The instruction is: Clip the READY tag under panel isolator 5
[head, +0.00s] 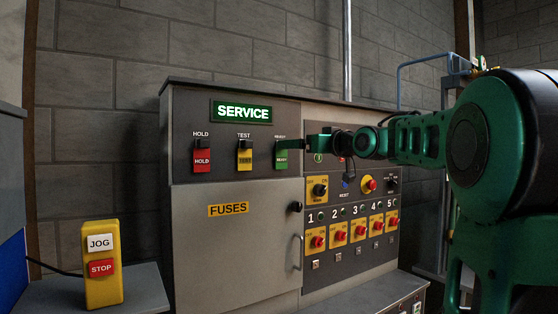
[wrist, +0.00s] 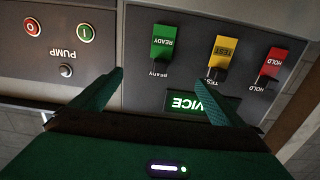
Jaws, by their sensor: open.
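The green READY tag (head: 282,159) hangs on the upper panel under the READY label, rightmost of three tags. In the wrist view, which is upside down, the READY tag (wrist: 163,40) lies beyond my fingertips, apart from them. My gripper (wrist: 160,79) is open with nothing between its fingers. In the head view my gripper (head: 290,147) is in front of the panel beside the tag and partly covers its top. Isolator 5 (head: 391,222), a red knob on a yellow plate, is at the right end of the lower row, with a small fitting (head: 392,239) under it.
The yellow TEST tag (head: 244,159) and red HOLD tag (head: 202,159) hang left of READY. A lit SERVICE sign (head: 243,112) is above them. A FUSES door (head: 230,245) is below. Rotary switches and a red button (head: 369,184) protrude above the isolators. A yellow pendant (head: 102,265) stands left.

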